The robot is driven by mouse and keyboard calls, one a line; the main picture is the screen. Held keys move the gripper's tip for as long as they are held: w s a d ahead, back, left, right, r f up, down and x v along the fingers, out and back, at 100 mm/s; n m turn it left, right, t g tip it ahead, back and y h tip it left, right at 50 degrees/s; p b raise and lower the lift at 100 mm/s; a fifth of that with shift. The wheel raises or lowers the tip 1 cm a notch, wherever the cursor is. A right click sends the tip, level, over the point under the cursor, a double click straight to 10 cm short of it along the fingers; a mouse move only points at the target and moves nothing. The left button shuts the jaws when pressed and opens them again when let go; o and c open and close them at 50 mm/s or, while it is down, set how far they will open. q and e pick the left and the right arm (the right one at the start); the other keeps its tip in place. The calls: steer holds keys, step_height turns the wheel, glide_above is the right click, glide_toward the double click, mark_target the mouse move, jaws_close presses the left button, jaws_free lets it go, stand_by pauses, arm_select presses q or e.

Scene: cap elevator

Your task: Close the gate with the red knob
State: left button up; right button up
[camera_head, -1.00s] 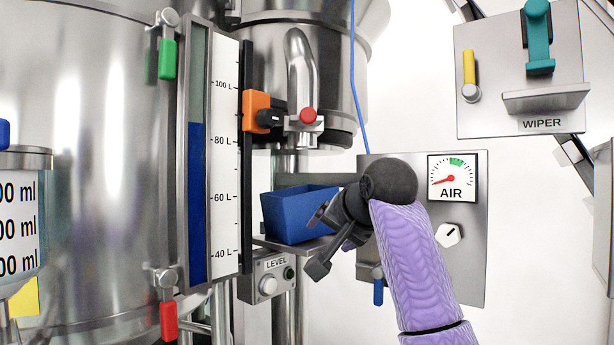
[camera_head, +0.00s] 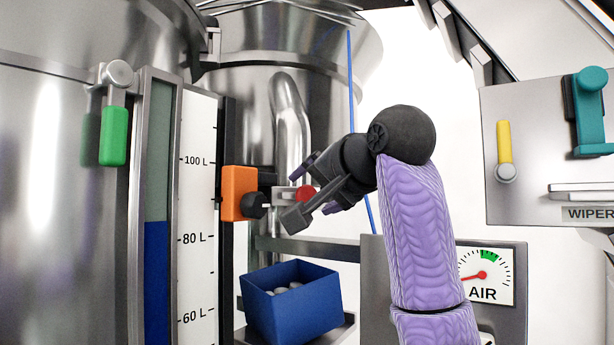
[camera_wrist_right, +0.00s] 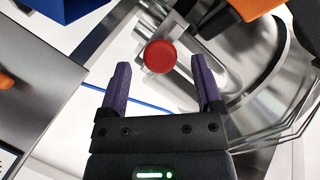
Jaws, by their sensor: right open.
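The red knob (camera_head: 306,193) sits on a small metal gate fitting below the curved steel pipe (camera_head: 291,125). My right gripper (camera_head: 296,195) is open at the knob, and its fingers partly cover the fitting in the head view. In the right wrist view the round red knob (camera_wrist_right: 160,57) shows just beyond and between the two open purple fingertips (camera_wrist_right: 160,75). I cannot tell whether either finger touches it. Nothing is held. My left gripper is not in view.
An orange block with a black knob (camera_head: 240,193) is close left of the gripper, on the level gauge (camera_head: 198,210). A blue bin (camera_head: 292,302) holding pale objects stands below. The AIR panel (camera_head: 510,300) and WIPER panel (camera_head: 540,130) are to the right.

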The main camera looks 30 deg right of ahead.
mark_target(309, 194)
steer(key=x, duration=0.3)
steer(key=shift+w+p, duration=0.15)
steer(key=shift+p, duration=0.2)
steer(key=shift+s, duration=0.35)
steer(key=shift+w, duration=0.2)
steer(key=c, duration=0.5)
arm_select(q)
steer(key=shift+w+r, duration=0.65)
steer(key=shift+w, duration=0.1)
arm_select(e)
jaws_close()
